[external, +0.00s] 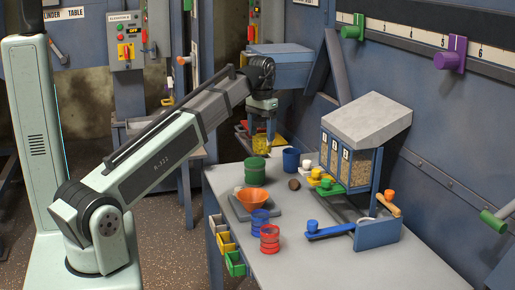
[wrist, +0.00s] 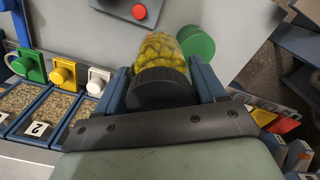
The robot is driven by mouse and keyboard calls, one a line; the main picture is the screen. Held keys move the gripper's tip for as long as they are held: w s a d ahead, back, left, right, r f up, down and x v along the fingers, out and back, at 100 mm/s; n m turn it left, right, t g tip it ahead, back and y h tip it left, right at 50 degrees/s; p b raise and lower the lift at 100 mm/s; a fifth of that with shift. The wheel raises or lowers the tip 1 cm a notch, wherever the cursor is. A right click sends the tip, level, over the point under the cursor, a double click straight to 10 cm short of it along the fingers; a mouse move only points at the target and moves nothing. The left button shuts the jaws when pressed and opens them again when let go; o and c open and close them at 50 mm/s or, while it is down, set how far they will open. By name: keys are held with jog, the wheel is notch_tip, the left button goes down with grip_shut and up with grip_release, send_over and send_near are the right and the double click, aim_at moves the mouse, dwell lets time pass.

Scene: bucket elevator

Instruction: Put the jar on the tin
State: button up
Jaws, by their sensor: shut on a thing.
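The jar (wrist: 160,50) has a dark lid and yellow-green contents. My gripper (wrist: 163,80) is shut on it, with one blue finger on each side and the lid toward the palm. In the external view my gripper (external: 263,108) is raised at the far end of the table, behind the green tin, and the jar there is small and partly hidden. The green tin (external: 255,173) stands upright on the table. In the wrist view the tin (wrist: 198,45) shows as a green round shape just right of the jar, partly covered by it. The jar is apart from the table.
A blue cup (external: 290,159) and small brown object (external: 294,184) are near the tin. Blue and red containers (external: 269,236) stand nearer. A grain dispenser (external: 352,147) stands right. The table's front right is clear.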

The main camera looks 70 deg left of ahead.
jog(key=a+r, duration=0.2)
jog(key=a, duration=0.4)
jog(key=m, duration=1.7)
send_over(255, 161)
notch_tip(255, 161, down, 8)
jog(key=shift+a+f, duration=0.1)
jog(key=shift+f, duration=0.1)
jog(key=o, duration=1.3)
